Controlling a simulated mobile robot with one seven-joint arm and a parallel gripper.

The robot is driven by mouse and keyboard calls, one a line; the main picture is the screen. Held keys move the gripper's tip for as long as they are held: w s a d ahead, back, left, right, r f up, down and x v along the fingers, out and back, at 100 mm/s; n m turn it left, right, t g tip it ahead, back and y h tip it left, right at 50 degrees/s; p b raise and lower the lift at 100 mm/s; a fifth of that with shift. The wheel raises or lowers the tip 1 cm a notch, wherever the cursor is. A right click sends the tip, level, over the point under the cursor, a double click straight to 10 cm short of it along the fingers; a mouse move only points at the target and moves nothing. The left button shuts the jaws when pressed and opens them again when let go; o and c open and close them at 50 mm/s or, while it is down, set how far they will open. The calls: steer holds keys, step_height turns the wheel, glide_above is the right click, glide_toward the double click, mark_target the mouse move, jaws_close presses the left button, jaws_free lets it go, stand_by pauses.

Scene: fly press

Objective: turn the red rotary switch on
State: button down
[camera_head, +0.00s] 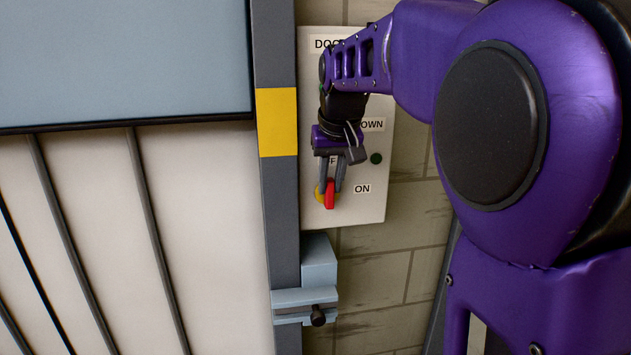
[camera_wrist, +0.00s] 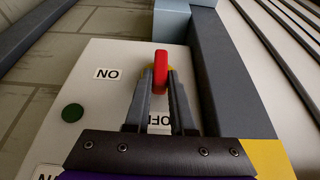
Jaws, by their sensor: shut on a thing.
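The red rotary switch (camera_head: 329,196) sits on a yellow base low on a pale control panel (camera_head: 350,208). An ON label (camera_head: 362,188) is to its right, and an OFF label is partly hidden behind my gripper. My gripper (camera_head: 331,187) reaches down over the panel and its two fingers are shut on the red handle. In the wrist view, the red handle (camera_wrist: 160,68) stands between the fingertips of my gripper (camera_wrist: 160,72). In that view the handle points up, away from the OFF label (camera_wrist: 160,121), with the ON label (camera_wrist: 106,74) off to the left.
A dark green round button (camera_head: 376,158) is on the panel, right of my gripper. A grey post with a yellow band (camera_head: 277,122) runs along the panel's left side. A light blue latch block (camera_head: 318,262) is below the panel. A brick wall (camera_head: 400,235) lies behind.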

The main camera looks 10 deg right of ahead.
mark_target(348, 197)
steer(key=shift+d, duration=0.1)
steer(key=y, duration=0.1)
steer(key=d+y, duration=0.1)
steer(key=y, duration=0.1)
steer(key=shift+m+p, duration=0.3)
steer(key=shift+m, duration=0.1)
steer(key=y, duration=0.1)
steer(key=d+f+y+b, duration=0.1)
steer(key=y, duration=0.1)
steer(key=m+y, duration=0.1)
steer(key=y, duration=0.1)
steer(key=shift+d+f+t+b, duration=0.15)
steer(key=shift+d+t+b, duration=0.15)
steer(key=shift+b, duration=0.1)
steer(key=y, duration=0.3)
steer(key=f+m+y, duration=0.1)
steer(key=shift+d+t+y+b, duration=0.3)
steer(key=shift+d, duration=0.1)
steer(key=shift+f+m+t+y, duration=0.35)
steer(key=shift+m+y, duration=0.05)
steer(key=shift+y, duration=0.55)
steer(key=shift+f+m+t+y, duration=0.3)
steer(key=shift+m+t+y, duration=0.1)
steer(key=shift+y, duration=0.55)
steer(key=c, duration=0.8)
jaws_free()
steer(key=shift+o, duration=0.2)
